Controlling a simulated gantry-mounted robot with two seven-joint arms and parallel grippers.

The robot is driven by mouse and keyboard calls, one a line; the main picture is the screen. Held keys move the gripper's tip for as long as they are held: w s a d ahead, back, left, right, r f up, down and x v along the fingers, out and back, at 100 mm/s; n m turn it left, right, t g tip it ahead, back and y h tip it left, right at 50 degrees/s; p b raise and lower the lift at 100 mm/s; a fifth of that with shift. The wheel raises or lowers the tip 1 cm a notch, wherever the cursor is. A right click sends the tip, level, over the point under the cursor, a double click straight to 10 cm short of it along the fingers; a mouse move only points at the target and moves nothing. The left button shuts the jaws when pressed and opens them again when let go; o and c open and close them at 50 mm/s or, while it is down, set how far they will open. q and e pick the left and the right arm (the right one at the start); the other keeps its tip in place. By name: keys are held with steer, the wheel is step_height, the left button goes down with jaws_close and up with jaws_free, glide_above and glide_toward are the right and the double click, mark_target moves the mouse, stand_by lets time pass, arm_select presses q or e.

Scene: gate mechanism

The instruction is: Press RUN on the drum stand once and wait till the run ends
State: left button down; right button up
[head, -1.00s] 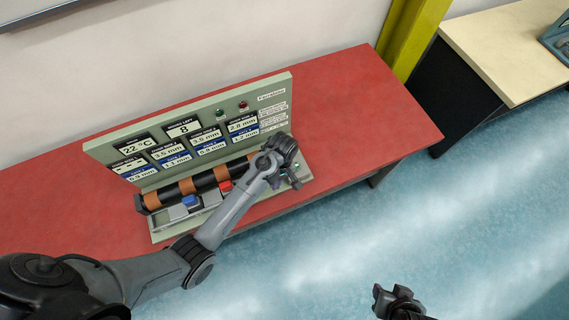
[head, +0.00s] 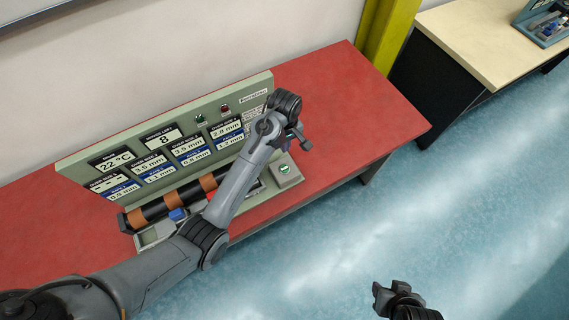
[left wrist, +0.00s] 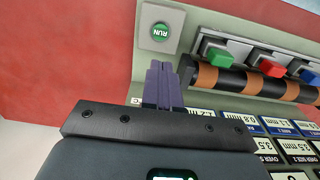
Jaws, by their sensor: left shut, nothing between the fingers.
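The drum stand (head: 75,171) is a grey-green panel with several displays above a black drum with orange bands (head: 155,210). The RUN button (head: 285,169) is a green disc on a grey box at the stand's right end. The left wrist view shows it (left wrist: 160,31) upside down, uncovered, beyond the fingertips. My left gripper (head: 305,145) is shut and empty, above the stand's right end and apart from the button in the picture. Its dark fingers also show in the left wrist view (left wrist: 163,85). My right gripper (head: 385,295) is low at the right over the floor, its jaws unclear.
The stand is on a red table (head: 355,110) with free room to its right. A green lamp (head: 200,119) and a red lamp (head: 225,110) sit on the panel top. Green (left wrist: 218,56), red (left wrist: 271,68) and blue blocks lie along the drum. A pale table stands at the back right.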

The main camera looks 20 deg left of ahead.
arm_select(q)
glide_toward(284, 168)
step_height(284, 168, down, 5)
steer(key=shift+d+f, duration=0.1)
steer(key=shift+f, duration=0.85)
